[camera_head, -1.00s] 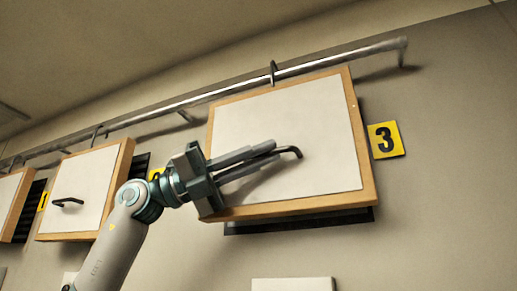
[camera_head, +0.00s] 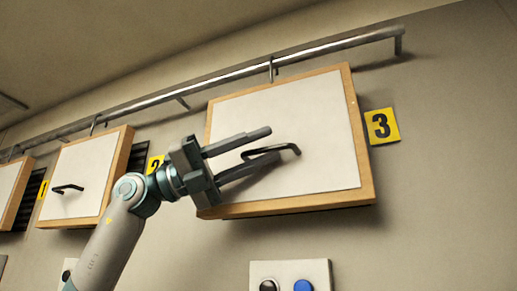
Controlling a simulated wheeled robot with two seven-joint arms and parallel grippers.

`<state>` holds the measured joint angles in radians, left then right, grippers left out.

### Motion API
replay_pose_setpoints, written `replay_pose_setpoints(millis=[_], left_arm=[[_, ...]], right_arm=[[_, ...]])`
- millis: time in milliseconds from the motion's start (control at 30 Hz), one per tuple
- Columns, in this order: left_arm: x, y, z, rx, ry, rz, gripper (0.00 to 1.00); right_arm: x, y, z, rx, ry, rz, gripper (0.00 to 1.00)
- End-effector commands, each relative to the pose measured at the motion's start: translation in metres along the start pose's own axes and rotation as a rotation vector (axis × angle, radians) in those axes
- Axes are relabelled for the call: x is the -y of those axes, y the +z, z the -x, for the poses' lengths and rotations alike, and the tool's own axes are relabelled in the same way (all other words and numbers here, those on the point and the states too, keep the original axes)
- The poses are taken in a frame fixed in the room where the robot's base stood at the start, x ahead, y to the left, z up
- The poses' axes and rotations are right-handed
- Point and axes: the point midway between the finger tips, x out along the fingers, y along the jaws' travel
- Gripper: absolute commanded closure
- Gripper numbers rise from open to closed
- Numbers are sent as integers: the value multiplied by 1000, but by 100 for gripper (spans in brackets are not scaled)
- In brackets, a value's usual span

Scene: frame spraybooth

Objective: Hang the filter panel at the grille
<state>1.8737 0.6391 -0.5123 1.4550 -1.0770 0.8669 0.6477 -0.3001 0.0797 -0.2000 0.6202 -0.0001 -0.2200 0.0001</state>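The filter panel (camera_head: 322,110), white with a wooden frame and a black bent handle (camera_head: 285,150), is at the wall beside sign 3 (camera_head: 381,126). A dark hook (camera_head: 271,70) at its top edge appears to lie over the metal rail (camera_head: 220,82). My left gripper (camera_head: 273,145) is in front of the panel with its fingers spread. One finger is above the handle; the other is just below and overlaps part of it. I cannot tell whether they touch it. The grille behind this panel is almost wholly hidden. My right gripper is out of view.
Two similar panels hang to the left, the nearer one (camera_head: 85,165) beside sign 2 (camera_head: 155,163), with dark grilles partly showing. A pale control box (camera_head: 290,268) with a dark and a blue button is below. The wall right of sign 3 is clear.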

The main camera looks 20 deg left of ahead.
Motion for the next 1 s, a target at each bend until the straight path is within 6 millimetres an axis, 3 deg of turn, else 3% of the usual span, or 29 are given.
replay_pose_setpoints(millis=[267, 467, 667, 1000], left_arm=[[-2, -1, 1, -2, 2, 2, 69], [-2, -2, 13, 1, 2, 1, 69], [-4, -2, 42, 2, 3, 0, 69], [-2, -2, 111, 3, 1, 1, 69]], right_arm=[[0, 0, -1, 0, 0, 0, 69], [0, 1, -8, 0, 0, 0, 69], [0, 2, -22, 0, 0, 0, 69], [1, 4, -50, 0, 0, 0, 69]])
